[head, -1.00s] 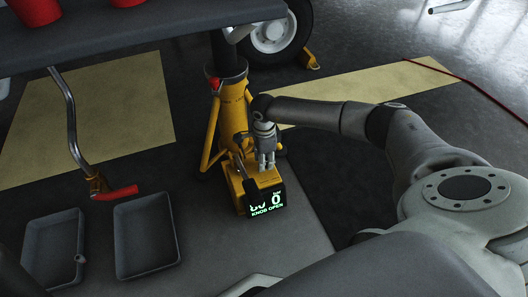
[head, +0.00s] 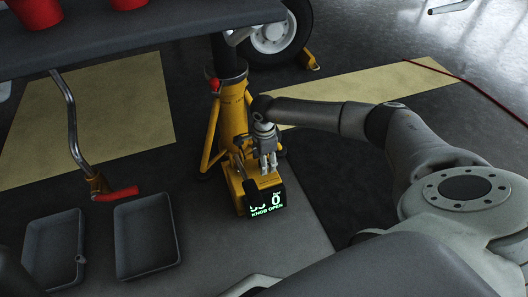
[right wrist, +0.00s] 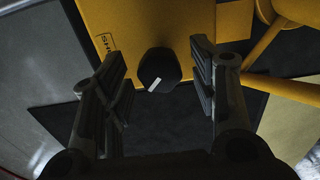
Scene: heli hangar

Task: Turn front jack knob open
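The yellow front jack (head: 236,120) stands on the floor in the middle of the head view. Its base box has a black display (head: 266,203) with green text that reads "KNOB OPEN" below a partly covered number. My right gripper (head: 268,168) points down at the top of this box. In the right wrist view the black knob (right wrist: 160,70), with a white mark, lies between the two fingers of my right gripper (right wrist: 158,85). The fingers are apart, with gaps on both sides of the knob. My left gripper is not in view.
Two grey trays (head: 118,240) lie on the floor at left, below a hanging metal crank with a red handle (head: 122,193). A dark shelf with red cups (head: 38,12) crosses the top left. A wheel (head: 275,35) with a yellow chock (head: 309,60) stands behind the jack.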

